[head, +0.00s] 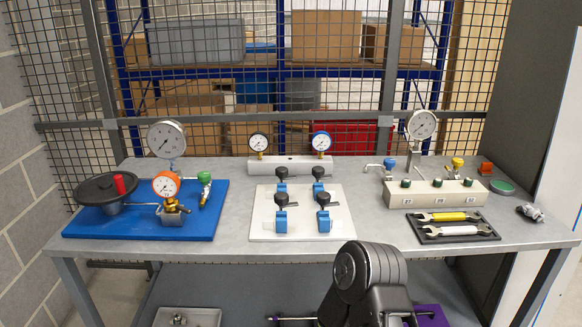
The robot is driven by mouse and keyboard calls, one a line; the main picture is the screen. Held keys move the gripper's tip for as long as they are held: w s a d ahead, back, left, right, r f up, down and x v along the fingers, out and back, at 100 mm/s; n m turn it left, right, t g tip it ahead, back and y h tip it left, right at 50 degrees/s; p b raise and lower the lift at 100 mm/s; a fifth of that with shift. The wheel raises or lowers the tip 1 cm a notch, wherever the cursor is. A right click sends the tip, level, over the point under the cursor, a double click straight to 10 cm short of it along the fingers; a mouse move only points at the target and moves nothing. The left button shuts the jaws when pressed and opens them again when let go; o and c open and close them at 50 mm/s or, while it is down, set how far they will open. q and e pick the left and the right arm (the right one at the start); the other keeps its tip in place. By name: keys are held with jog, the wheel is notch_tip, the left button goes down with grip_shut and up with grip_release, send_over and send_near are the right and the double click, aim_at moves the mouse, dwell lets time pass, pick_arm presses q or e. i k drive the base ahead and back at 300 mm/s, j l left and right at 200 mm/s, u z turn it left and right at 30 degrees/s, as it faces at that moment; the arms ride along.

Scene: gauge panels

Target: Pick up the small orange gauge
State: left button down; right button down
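The small orange gauge (166,184) has a white dial and an orange rim. It stands upright on a brass fitting above a small metal block (172,215), on the blue board (137,228) at the left of the table. A larger grey gauge (166,139) stands behind it. Neither of my grippers shows in the head view. A dark link of my arm (367,268) rises at the bottom, right of centre, well apart from the orange gauge.
A black handwheel (100,188) and a green-knobbed valve (204,178) flank the orange gauge. A white plate (262,222) with several blue valves sits mid-table. A wrench tray (430,237) lies right. Wire mesh (265,95) stands behind the grey table (238,200).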

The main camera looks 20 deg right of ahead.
aim_at(166, 184)
jog(key=i+l, duration=0.15)
jog(key=l, duration=0.2)
jog(key=i+l, duration=0.15)
jog(key=l, duration=0.2)
jog(key=i+l, duration=0.15)
jog(key=l, duration=0.2)
jog(key=i+l, duration=0.15)
jog(key=l, duration=0.2)
jog(key=u, duration=1.7)
